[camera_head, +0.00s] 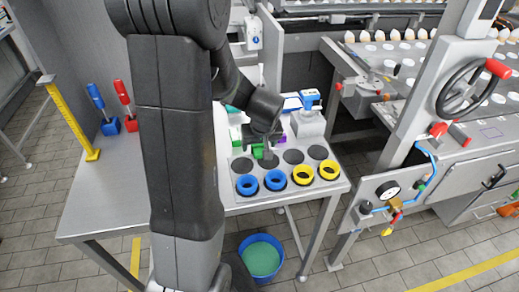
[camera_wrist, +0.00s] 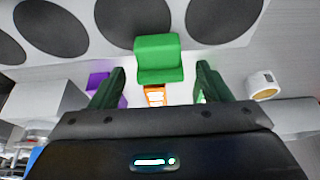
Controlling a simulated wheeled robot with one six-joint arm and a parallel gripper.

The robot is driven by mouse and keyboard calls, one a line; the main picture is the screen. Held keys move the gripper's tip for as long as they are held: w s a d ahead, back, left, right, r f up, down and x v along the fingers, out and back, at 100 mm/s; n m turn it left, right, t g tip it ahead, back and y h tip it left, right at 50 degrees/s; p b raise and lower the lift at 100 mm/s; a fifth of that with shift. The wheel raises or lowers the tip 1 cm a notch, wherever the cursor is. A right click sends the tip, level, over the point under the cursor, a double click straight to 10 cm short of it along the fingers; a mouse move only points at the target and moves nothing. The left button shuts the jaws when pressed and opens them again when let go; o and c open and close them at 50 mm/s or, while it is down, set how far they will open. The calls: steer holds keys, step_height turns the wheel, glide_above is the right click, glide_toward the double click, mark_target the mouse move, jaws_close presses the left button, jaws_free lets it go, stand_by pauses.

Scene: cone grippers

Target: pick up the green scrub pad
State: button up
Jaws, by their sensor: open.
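The green scrub pad (camera_wrist: 158,52) is a bright green block with a step-like shape. In the wrist view it lies on the white surface, centred in the gap between my fingertips and just beyond them. In the head view the green pad (camera_head: 258,152) shows right under my gripper (camera_head: 264,140), partly covered by it. My gripper (camera_wrist: 161,72) is open, with one dark green finger on each side and nothing held. I cannot tell the exact height of the fingers above the pad.
A purple block (camera_wrist: 97,80) is beside the left finger, an orange item (camera_wrist: 155,95) lies between the fingers, and a white round item (camera_wrist: 264,84) is to the right. Blue rings (camera_head: 247,185) and yellow rings (camera_head: 303,174) stand along the table's front. A blue bucket (camera_head: 279,245) is on the floor.

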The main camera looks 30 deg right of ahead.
steer(key=shift+x, duration=0.85)
steer(key=c, duration=1.1)
step_height(320, 180, up, 10)
steer(key=shift+r, duration=0.1)
steer(key=shift+c, duration=0.2)
steer(key=o, duration=0.3)
steer(key=shift+c, duration=0.6)
